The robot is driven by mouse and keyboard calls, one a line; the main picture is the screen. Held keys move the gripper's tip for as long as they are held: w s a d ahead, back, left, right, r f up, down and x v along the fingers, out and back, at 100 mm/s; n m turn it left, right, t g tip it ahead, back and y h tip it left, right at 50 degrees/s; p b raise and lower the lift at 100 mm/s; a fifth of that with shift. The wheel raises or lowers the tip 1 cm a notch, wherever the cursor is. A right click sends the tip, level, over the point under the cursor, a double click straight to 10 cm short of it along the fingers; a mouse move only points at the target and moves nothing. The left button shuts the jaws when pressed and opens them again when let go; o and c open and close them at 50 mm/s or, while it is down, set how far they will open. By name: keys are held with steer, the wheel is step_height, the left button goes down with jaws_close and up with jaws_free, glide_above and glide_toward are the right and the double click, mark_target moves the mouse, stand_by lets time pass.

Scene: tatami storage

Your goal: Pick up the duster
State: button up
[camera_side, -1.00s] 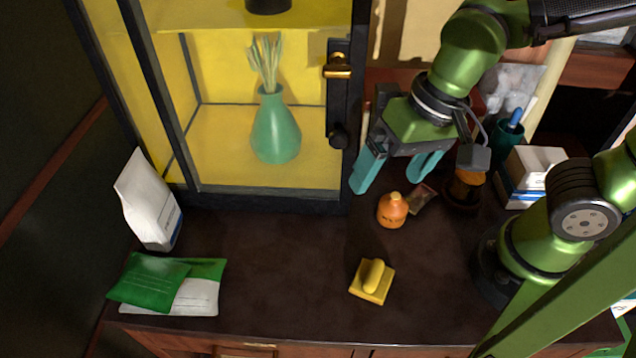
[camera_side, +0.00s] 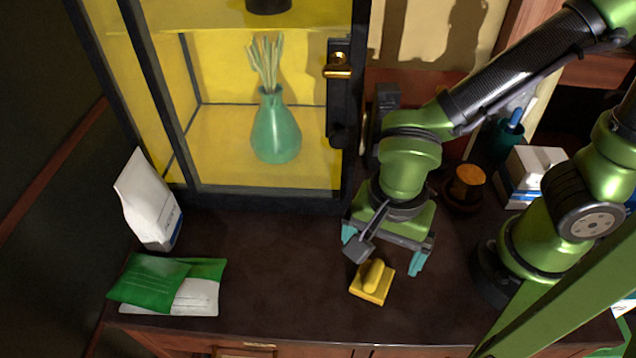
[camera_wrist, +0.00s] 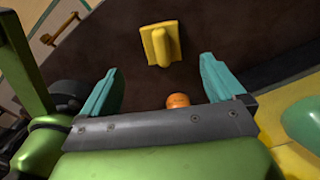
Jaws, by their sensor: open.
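The yellow duster (camera_side: 373,283), a flat block with a raised grip along its top, lies on the dark cabinet top near its front edge. It also shows in the wrist view (camera_wrist: 160,45), at the top middle. My gripper (camera_side: 383,250) is open and empty, with teal fingers. In the side view it is just behind and above the duster. In the wrist view (camera_wrist: 160,68) the duster appears beyond the fingertips, roughly centred between them, with no finger touching it.
An orange bottle (camera_wrist: 178,101) shows by my gripper's base in the wrist view; my arm hides it in the side view. A glass-fronted case with a teal vase (camera_side: 276,130) stands behind. Space left of the duster is clear.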

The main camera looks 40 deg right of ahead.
mark_target(373, 275)
steer(key=f, duration=0.9)
steer(key=shift+w+a, duration=0.1)
steer(key=shift+a, duration=0.1)
steer(key=c, duration=1.2)
step_height(373, 275, up, 10)
steer(key=o, duration=0.5)
steer(key=c, duration=0.3)
steer(key=shift+c, duration=0.2)
steer(key=w+a+r+n, duration=0.1)
steer(key=w+r+n, duration=0.3)
steer(key=r+n, duration=0.3)
steer(key=w+a+r+n, duration=0.2)
steer(key=w+r+n, duration=0.3)
steer(key=r, duration=0.9)
steer(key=w+a+r+n, duration=0.2)
steer(key=w+r+n, duration=0.3)
steer(key=r+n, duration=0.4)
step_height(373, 275, up, 3)
steer(key=shift+f, duration=0.2)
